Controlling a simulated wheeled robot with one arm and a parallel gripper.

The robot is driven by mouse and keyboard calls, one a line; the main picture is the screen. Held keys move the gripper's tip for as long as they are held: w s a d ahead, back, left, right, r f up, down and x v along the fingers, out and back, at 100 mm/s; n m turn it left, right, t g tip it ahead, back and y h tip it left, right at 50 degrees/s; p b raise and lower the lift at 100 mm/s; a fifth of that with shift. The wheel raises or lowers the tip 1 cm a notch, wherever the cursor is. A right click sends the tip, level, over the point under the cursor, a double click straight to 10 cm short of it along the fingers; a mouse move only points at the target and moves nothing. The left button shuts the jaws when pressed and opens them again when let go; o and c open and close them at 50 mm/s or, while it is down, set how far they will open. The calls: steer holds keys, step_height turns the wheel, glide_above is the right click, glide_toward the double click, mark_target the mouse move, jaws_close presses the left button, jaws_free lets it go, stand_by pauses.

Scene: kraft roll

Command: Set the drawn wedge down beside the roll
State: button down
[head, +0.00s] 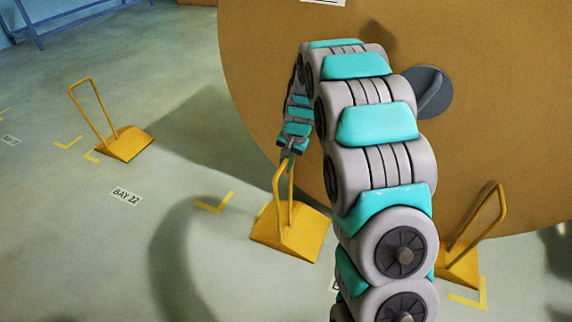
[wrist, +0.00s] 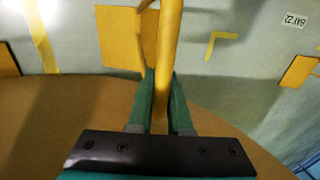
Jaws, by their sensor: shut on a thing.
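My gripper (head: 288,154) is shut on the upright loop handle of a yellow wedge (head: 287,238). In the wrist view, the green fingers of my gripper (wrist: 161,78) close on the yellow bar, with the wedge's body (wrist: 114,38) beyond them. The big brown roll (head: 262,70) stands upright just behind and right of this wedge. The wedge's edge overlaps the roll in the head view. I cannot tell whether they touch, or whether the wedge's base rests on the floor. My arm hides part of the roll's lower edge.
Another yellow wedge (head: 123,145) stands on the floor at left, clear of the roll. A third wedge (head: 460,264) stands at the roll's lower right. A yellow corner mark (head: 215,204) and a BAY 22 label (head: 125,195) lie on open floor to the left.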

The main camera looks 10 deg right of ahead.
steer(key=shift+f, duration=0.3)
steer(key=c, duration=0.8)
jaws_free()
steer(key=v, duration=0.6)
steer(key=shift+r, duration=0.3)
steer(key=s+a+r+n+g+p, duration=0.15)
steer(key=s+r, duration=0.35)
steer(key=s, duration=0.6)
steer(key=s+r+n, duration=0.2)
steer(key=s+r, duration=0.3)
steer(key=s, duration=0.5)
steer(key=s+n, duration=0.1)
steer(key=s, duration=0.6)
steer(key=s+r+n+g+h+p, duration=0.1)
steer(key=s, duration=0.6)
steer(key=s+n+g+p, duration=0.1)
steer(key=s, duration=0.7)
steer(key=shift+s+d+r+n+h, duration=0.15)
steer(key=shift+d+r+n+h, duration=0.05)
steer(key=shift+r+n+h, duration=0.2)
